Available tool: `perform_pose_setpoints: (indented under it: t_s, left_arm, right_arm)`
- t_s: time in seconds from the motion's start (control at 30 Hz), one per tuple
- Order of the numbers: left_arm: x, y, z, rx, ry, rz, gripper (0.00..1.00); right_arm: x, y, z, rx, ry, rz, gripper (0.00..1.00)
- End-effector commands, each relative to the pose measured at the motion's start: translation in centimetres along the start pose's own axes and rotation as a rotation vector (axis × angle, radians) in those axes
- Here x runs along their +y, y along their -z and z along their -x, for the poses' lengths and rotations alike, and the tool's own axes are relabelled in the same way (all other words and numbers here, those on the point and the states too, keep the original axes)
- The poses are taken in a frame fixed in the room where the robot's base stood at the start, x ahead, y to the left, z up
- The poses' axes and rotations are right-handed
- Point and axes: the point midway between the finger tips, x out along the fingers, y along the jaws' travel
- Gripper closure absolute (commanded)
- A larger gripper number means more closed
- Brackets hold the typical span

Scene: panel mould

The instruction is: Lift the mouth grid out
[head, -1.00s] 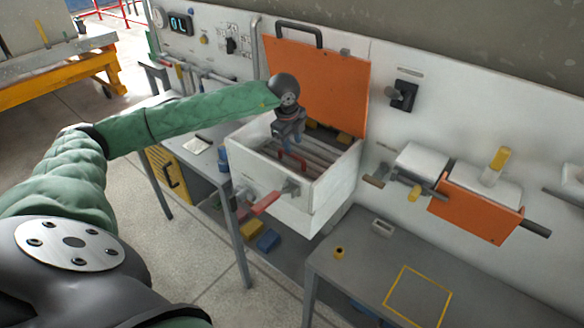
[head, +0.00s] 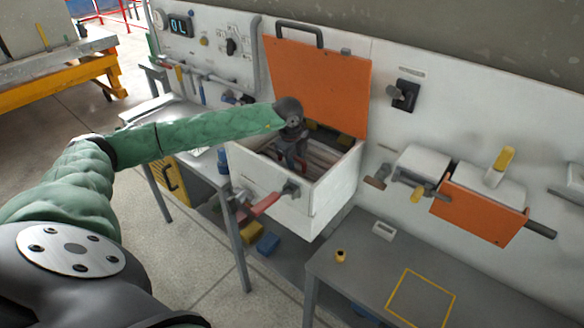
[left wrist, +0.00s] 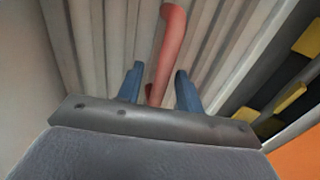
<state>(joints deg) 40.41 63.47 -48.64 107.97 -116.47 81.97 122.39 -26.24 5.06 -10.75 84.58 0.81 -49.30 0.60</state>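The mouth grid (head: 322,155) is a set of pale slats inside the white box (head: 277,210), whose orange lid (head: 318,85) stands open. The slats (left wrist: 112,40) fill much of the left wrist view, with the grid's red handle (left wrist: 168,42) rising from them. My left gripper (head: 298,160) reaches down into the box mouth. In the left wrist view, its two blue fingertips (left wrist: 158,88) are apart, one on each side of the red handle, with gaps visible. In the head view my wrist hides most of the handle. My right gripper is not in view.
A red-handled latch (head: 262,206) sticks out from the box front. Yellow blocks (left wrist: 290,98) lie in a dark compartment beside the grid. A grey table (head: 365,262) with a yellow-outlined square stands at the front right. An orange wall unit (head: 478,208) is at the right.

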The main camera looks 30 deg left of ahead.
Motion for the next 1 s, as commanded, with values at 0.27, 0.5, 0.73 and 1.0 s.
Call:
perform_pose_setpoints:
  t_s: [0.27, 0.5, 0.73, 1.0]
  left_arm:
    - [0.0, 0.0, 0.0, 0.000, 0.000, 0.000, 0.89]
    - [-0.1, 0.0, 0.1, 0.000, 0.001, 0.000, 1.00]
    - [-0.2, 0.0, 0.9, 0.001, 0.001, 0.000, 1.00]
    - [-0.4, 0.0, 1.9, 0.001, 0.001, 0.000, 1.00]
  right_arm:
    - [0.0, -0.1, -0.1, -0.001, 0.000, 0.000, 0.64]
    - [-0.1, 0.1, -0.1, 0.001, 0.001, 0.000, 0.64]
    - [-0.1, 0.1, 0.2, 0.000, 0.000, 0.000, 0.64]
    - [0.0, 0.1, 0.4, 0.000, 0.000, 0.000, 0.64]
